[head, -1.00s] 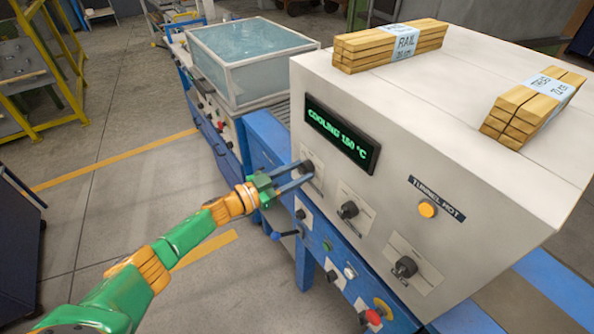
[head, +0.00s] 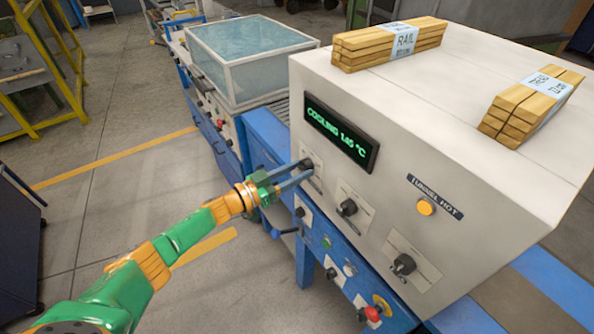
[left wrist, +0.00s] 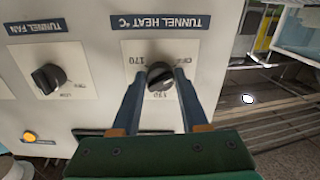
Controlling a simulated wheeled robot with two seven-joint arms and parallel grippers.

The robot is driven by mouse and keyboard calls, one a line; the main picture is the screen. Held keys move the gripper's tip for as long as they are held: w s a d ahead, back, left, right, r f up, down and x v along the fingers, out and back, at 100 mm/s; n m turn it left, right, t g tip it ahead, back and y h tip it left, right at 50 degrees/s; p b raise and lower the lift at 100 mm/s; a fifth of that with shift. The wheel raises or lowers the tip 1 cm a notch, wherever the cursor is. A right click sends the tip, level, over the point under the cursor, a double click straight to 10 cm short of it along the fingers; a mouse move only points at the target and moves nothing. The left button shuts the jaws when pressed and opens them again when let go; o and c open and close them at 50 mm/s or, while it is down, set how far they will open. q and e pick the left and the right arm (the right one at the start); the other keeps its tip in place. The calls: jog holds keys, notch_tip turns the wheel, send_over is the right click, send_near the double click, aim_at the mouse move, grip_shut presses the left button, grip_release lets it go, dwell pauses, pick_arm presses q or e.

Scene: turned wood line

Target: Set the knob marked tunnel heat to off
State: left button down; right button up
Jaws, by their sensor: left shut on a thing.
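The tunnel heat knob (left wrist: 159,76) is a black knob on a pale plate, under a "TUNNEL HEAT °C" label in the left wrist view. The plate has marks at 170 on the left, a number below and what looks like OFF at upper right. I cannot surely tell which mark the knob points at. In the head view the knob (head: 306,164) is the leftmost on the white cabinet, below the display. My left gripper (head: 302,172) is shut on it, with one finger on each side, as the left wrist view (left wrist: 160,84) also shows. My right gripper is out of view.
The green display (head: 340,133) reads COOLING, about 145 °C. Two more black knobs, a middle one (head: 347,207) and a right one (head: 404,264), sit on the same face. An amber lamp (head: 426,207) is lit beneath "TUNNEL HOT". Wood bundles (head: 390,45) lie on top.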

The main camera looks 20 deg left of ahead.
pick_arm(q)
jog(key=shift+c, duration=2.1)
grip_release()
jog(key=shift+w, duration=0.1)
jog(key=v, duration=0.7)
